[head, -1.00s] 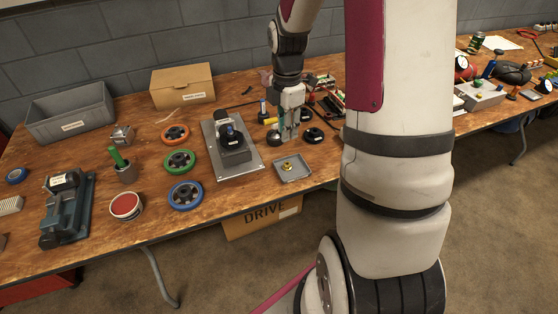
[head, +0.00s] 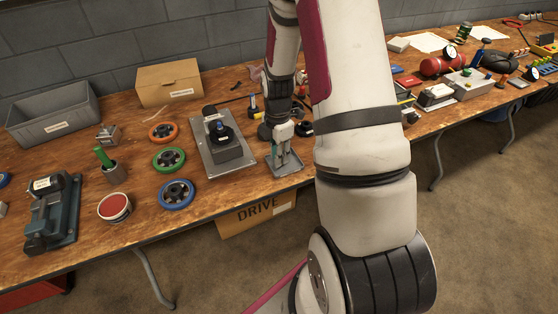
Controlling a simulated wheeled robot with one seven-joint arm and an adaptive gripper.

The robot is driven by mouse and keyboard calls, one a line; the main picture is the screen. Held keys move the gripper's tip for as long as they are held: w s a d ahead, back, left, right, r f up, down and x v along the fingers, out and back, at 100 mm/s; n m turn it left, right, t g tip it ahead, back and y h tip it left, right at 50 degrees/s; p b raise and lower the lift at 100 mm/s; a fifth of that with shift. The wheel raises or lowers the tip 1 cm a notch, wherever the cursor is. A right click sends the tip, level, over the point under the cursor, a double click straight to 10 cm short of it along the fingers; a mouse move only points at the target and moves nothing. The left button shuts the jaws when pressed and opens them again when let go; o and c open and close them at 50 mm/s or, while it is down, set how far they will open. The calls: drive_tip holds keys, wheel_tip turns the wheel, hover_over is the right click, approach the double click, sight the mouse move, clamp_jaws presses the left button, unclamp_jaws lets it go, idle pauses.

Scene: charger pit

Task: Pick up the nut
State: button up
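In the head view, my gripper (head: 284,160) points down over the small grey metal tray (head: 293,169), which lies on the wooden table near its front edge. The nut is not visible now; a small brass-coloured piece showed in that tray earlier, and my gripper now covers that spot. The fingers look somewhat apart, but they are small here, and I cannot tell whether they are open or closed on the nut.
Left of the tray, a metal plate (head: 204,161) carries a block with a dark knob. Orange, green and blue wheels (head: 176,194) lie further left. A cardboard box (head: 168,84) and a grey bin (head: 20,122) stand at the back. Dark round parts sit just behind my gripper.

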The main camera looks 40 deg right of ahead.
drive_tip(key=shift+f, duration=0.4)
drive_tip(key=shift+c, duration=0.4)
clamp_jaws()
drive_tip(key=shift+r, duration=0.15)
